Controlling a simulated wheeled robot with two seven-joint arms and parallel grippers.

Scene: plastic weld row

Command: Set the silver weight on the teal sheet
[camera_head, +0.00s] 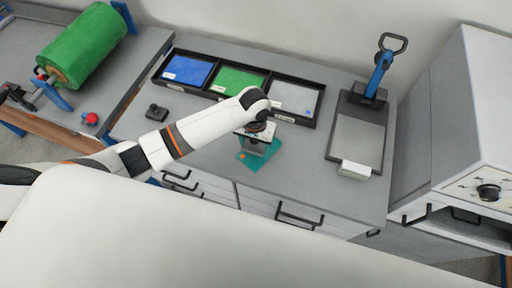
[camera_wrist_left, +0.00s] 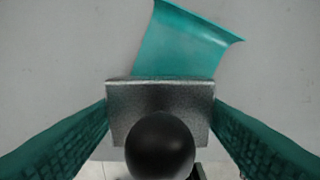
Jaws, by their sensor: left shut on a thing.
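The silver weight (camera_wrist_left: 160,98) is a grey speckled block with a round black knob (camera_wrist_left: 160,146) on top. My left gripper (camera_head: 257,143) is shut on it, with one teal finger pad on each side in the left wrist view. The teal sheet (camera_wrist_left: 185,42) lies on the grey bench top, its edges a little curled. It also shows in the head view (camera_head: 262,162), just below the gripper. The weight covers the sheet's near part in the wrist view. I cannot tell whether the weight touches the sheet. My right gripper is not in view.
Behind the gripper is a black tray (camera_head: 229,95) with blue, green and grey sheets. A press with a blue lever (camera_head: 378,75) stands to the right, a white block (camera_head: 354,170) at its front. A small black object (camera_head: 156,112) lies left. Bare bench surrounds the teal sheet.

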